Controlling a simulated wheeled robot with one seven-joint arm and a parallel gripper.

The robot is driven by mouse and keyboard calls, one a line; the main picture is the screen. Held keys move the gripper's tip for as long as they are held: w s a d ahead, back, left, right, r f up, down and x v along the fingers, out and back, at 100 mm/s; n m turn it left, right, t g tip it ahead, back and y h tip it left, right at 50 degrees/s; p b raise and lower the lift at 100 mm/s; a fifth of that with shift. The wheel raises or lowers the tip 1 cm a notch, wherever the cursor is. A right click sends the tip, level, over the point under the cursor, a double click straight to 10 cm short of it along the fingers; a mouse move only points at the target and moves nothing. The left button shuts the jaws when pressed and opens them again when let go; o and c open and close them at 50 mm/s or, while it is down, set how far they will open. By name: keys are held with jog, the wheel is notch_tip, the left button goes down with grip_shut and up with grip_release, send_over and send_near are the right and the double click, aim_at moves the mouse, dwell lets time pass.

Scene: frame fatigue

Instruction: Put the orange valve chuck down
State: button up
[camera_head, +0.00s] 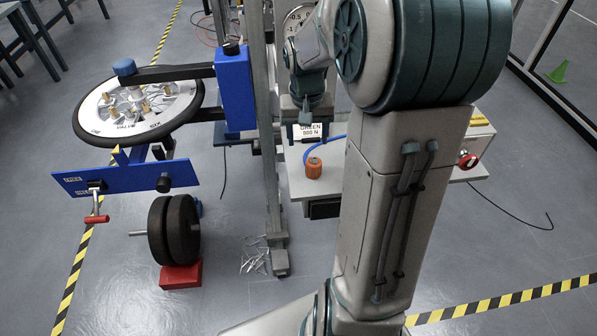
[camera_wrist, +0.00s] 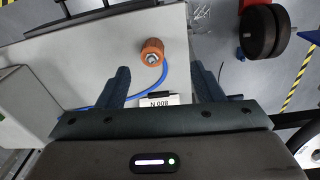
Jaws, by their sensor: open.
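The orange valve chuck (camera_head: 314,167) stands upright on the light grey bench top (camera_head: 300,187), close to its front left edge. A blue hose runs from it across the bench. In the wrist view the orange valve chuck (camera_wrist: 152,50) sits beyond the fingertips, between their lines, with the blue hose (camera_wrist: 157,78) curling away from it. My gripper (camera_wrist: 158,80) is open and empty, and its fingers are apart from the chuck. In the head view my gripper (camera_head: 304,112) is above and behind the chuck.
A white label card (camera_wrist: 158,100) lies between my fingers in the wrist view. A steel post (camera_head: 268,150) stands left of the bench, with a wheel (camera_head: 140,105) on a blue stand beside it.

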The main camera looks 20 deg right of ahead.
jog(key=s+a+r+n+t, duration=0.1)
jog(key=s+a+r+n, duration=0.1)
jog(key=s+a, duration=0.3)
jog(key=s+a+r+n+t, duration=0.1)
jog(key=s+a, duration=0.4)
jog(key=s, duration=0.6)
notch_tip(320, 180, up, 2)
jog(key=shift+s+a+r+n+t+y, duration=0.1)
jog(key=shift+s+a+n+t+y, duration=0.25)
jog(key=shift+n, duration=0.45)
